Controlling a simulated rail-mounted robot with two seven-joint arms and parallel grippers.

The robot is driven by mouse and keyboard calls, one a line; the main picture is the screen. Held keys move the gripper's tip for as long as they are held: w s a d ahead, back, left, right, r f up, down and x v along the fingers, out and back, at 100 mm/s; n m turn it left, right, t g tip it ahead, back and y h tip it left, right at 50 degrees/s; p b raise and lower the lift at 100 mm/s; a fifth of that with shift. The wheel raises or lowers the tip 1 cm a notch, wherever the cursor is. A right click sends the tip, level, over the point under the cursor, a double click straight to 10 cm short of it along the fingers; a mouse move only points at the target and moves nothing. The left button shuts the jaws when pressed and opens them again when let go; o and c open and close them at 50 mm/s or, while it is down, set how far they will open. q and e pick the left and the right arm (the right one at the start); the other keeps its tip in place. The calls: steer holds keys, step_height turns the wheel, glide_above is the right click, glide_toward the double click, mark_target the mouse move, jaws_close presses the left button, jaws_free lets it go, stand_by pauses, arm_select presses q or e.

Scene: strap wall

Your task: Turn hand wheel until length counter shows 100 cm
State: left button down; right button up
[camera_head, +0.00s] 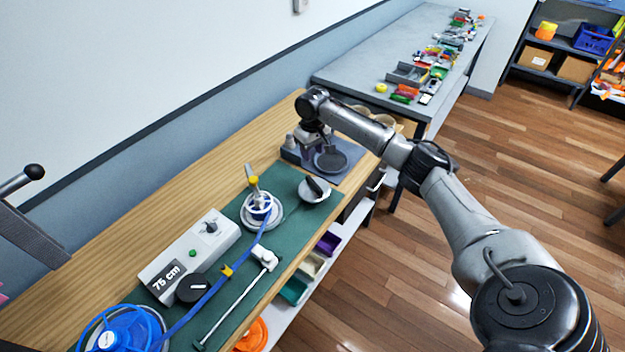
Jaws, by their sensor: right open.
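A pale box (215,240) on the green mat has a dark counter display (167,277) reading 75 cm. A black round knob (192,288) sits at its front. A blue strap (200,304) runs from a blue reel (125,332) at the lower left to a white and blue spool (258,208). A pale disc with a black grip (315,189) lies right of the spool; I cannot tell which part is the hand wheel. My right gripper (316,148) is open above the bench's far end, apart from these parts; its fingertips are hard to make out. My left gripper is out of view.
A dark round plate (331,160) on a dark mat is close to my right gripper. A white rod (235,300) lies along the green mat's front. A grey lever with a black ball (33,173) stands at left. A grey table (375,50) with parts is behind.

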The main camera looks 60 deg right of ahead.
mark_target(313, 181)
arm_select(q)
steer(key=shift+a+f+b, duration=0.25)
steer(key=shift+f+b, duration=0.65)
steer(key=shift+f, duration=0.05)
arm_select(e)
steer(key=shift+m, duration=0.5)
step_height(313, 181, down, 14)
steer(key=shift+s+r, duration=0.1)
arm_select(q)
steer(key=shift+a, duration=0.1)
arm_select(e)
steer(key=shift+c, duration=0.2)
steer(key=c, duration=0.3)
jaws_close()
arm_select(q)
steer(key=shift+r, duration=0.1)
